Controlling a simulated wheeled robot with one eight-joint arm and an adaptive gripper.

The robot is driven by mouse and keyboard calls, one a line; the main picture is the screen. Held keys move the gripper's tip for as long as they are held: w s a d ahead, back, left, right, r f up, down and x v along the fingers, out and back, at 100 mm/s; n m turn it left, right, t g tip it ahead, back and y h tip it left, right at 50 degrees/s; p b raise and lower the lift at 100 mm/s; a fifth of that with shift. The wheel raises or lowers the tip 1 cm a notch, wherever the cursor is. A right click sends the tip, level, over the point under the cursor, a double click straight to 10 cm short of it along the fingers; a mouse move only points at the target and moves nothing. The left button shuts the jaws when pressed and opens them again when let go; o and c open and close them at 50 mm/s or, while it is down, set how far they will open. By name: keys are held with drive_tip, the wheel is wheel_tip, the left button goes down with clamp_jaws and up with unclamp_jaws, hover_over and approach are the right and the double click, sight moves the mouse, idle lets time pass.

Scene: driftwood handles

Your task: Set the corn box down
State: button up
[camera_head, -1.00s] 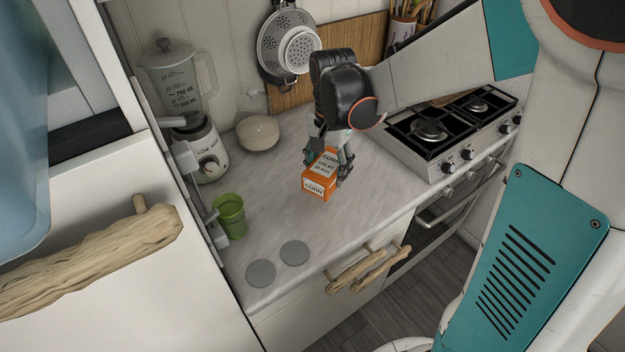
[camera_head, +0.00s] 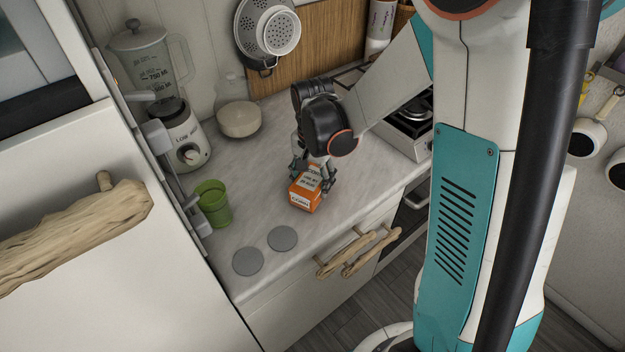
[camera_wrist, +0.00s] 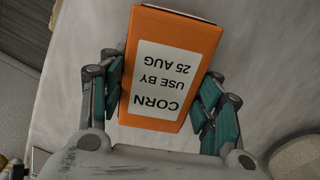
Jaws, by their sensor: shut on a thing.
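The corn box (camera_head: 304,195) is orange with white labels. My gripper (camera_head: 314,178) is shut on it, with one finger on each side, over the light marbled counter (camera_head: 257,187). The box is at or just above the counter surface; I cannot tell whether its underside touches. In the wrist view the corn box (camera_wrist: 171,68) sits between the teal finger pads of my gripper (camera_wrist: 163,98), its label reading CORN, USE BY 25 AUG upside down.
A green cup (camera_head: 214,204) and a blender (camera_head: 181,130) stand to the left. Two grey discs (camera_head: 265,250) lie near the front edge. Counter between cup and box is clear.

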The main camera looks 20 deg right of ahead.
sight(313, 177)
drive_tip(key=shift+f, duration=0.15)
drive_tip(key=o, duration=1.3)
wheel_tip(313, 177, up, 12)
drive_tip(key=p, duration=0.4)
drive_tip(key=shift+s+a+r+n+t, duration=0.1)
drive_tip(key=shift+s+r+n+t, duration=1.35)
drive_tip(key=shift+s, duration=1.1)
drive_tip(key=shift+s+a+r+n+t, duration=0.1)
drive_tip(key=shift+s+r+n+t, duration=0.85)
drive_tip(key=shift+s+r+n, duration=1.3)
drive_tip(key=shift+s+r+n+t, duration=1.1)
drive_tip(key=shift+s+n+t, duration=0.15)
drive_tip(key=shift+s, duration=1.65)
